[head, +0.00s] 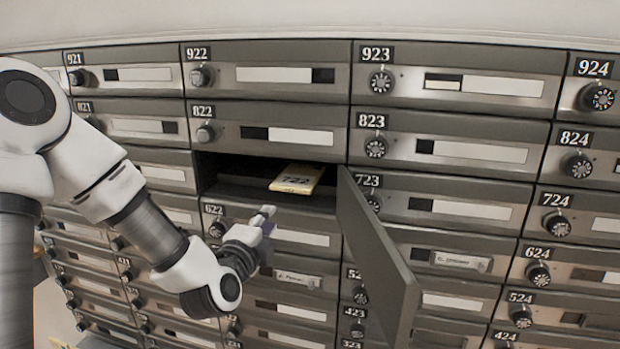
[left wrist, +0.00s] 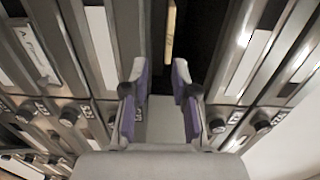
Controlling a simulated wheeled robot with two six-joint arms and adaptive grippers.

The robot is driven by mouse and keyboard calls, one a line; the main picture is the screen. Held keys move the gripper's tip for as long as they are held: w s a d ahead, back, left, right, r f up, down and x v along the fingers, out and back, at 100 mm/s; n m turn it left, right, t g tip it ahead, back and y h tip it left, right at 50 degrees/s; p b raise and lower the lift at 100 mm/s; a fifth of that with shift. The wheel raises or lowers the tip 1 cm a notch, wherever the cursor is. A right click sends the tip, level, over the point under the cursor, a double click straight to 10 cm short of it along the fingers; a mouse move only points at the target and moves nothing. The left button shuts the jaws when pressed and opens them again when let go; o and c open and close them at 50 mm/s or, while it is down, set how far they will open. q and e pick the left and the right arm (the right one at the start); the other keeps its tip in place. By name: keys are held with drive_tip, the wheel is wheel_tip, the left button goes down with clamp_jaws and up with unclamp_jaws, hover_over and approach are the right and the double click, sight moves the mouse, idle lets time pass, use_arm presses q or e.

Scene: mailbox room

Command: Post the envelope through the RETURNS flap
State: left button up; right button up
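A flat cream envelope (head: 298,179) marked 722 lies in the open mailbox compartment (head: 232,181), its near end at the opening. In the left wrist view the envelope (left wrist: 170,34) shows as a thin yellowish strip beyond the fingertips. My left gripper (head: 264,220) is in front of the boxes, just below and left of the envelope, apart from it. The left wrist view shows the gripper (left wrist: 160,78) open, with nothing between its purple-padded fingers. My right gripper is not in view. No RETURNS flap can be made out in either view.
The compartment's door (head: 377,258) is swung open and juts out to the right of the opening. Closed numbered boxes with round dial knobs, such as box 823 (head: 440,137), surround it. Box 622 (head: 290,238) is directly below.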

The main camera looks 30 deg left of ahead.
sight(290, 190)
use_arm(q)
drive_tip(key=x, duration=0.4)
drive_tip(key=r+x, duration=0.1)
drive_tip(key=x, duration=0.7)
drive_tip(key=shift+w+d+r+p, duration=0.3)
drive_tip(key=shift+w+d+p, duration=0.05)
drive_tip(key=shift+w+p, duration=0.1)
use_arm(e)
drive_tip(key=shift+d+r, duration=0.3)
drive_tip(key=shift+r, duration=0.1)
use_arm(q)
clamp_jaws()
drive_tip(key=shift+r, duration=0.1)
